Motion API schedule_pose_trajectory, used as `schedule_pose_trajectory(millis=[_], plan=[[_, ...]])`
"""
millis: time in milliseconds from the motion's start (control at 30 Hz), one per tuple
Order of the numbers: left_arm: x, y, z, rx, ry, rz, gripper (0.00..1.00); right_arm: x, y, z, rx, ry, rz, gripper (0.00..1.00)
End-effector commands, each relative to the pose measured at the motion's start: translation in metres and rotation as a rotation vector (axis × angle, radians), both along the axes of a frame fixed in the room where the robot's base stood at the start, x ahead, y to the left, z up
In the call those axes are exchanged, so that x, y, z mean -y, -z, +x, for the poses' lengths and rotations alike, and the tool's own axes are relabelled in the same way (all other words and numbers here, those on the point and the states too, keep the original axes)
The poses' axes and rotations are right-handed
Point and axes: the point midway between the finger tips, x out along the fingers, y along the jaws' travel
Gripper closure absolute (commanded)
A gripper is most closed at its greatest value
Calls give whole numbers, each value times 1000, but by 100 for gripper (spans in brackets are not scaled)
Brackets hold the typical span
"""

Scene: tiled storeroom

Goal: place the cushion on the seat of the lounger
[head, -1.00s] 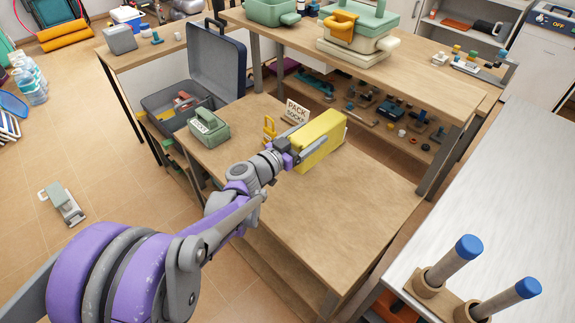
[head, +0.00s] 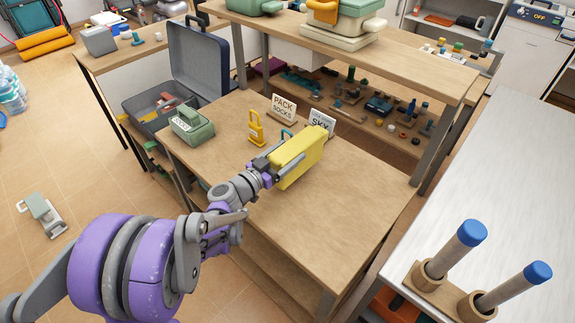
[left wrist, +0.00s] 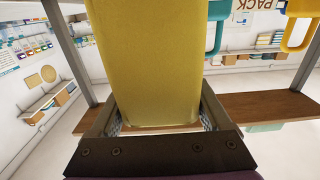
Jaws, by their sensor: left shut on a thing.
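My left gripper (head: 268,173) is shut on a yellow block with rounded edges (head: 303,153), held tilted over the wooden table. It may be the cushion, but I cannot be sure. In the left wrist view the yellow block (left wrist: 148,65) fills the middle, between the two fingers (left wrist: 158,125). A teal-framed piece like a folding chair (head: 30,17) stands at the top left, cut by the frame edge; it may be the lounger. A folded orange pad (head: 45,45) lies on the floor by it. My right gripper is not in view.
The wooden table (head: 320,225) is clear at its front. A green case (head: 192,125), yellow padlock (head: 256,128) and two signs, one PACK SOCKS (head: 284,107), stand behind. An open suitcase (head: 205,62) is at back left. Blue-capped posts (head: 455,248) stand on the right counter.

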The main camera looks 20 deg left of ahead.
Motion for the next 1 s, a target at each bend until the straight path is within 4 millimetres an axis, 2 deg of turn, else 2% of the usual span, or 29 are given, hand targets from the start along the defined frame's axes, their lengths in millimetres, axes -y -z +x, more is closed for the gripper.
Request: schedule_pose_trajectory(millis=[333,700,733,800,833,1000], plan=[[0,40,0,0,0,-1,80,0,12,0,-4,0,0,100],[0,43,0,0,0,-1,80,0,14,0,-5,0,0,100],[0,43,0,0,0,-1,16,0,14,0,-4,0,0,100],[0,42,0,0,0,0,3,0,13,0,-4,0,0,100],[0,42,0,0,0,0,0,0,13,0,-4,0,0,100],[0,42,0,0,0,0,0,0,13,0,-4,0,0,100]])
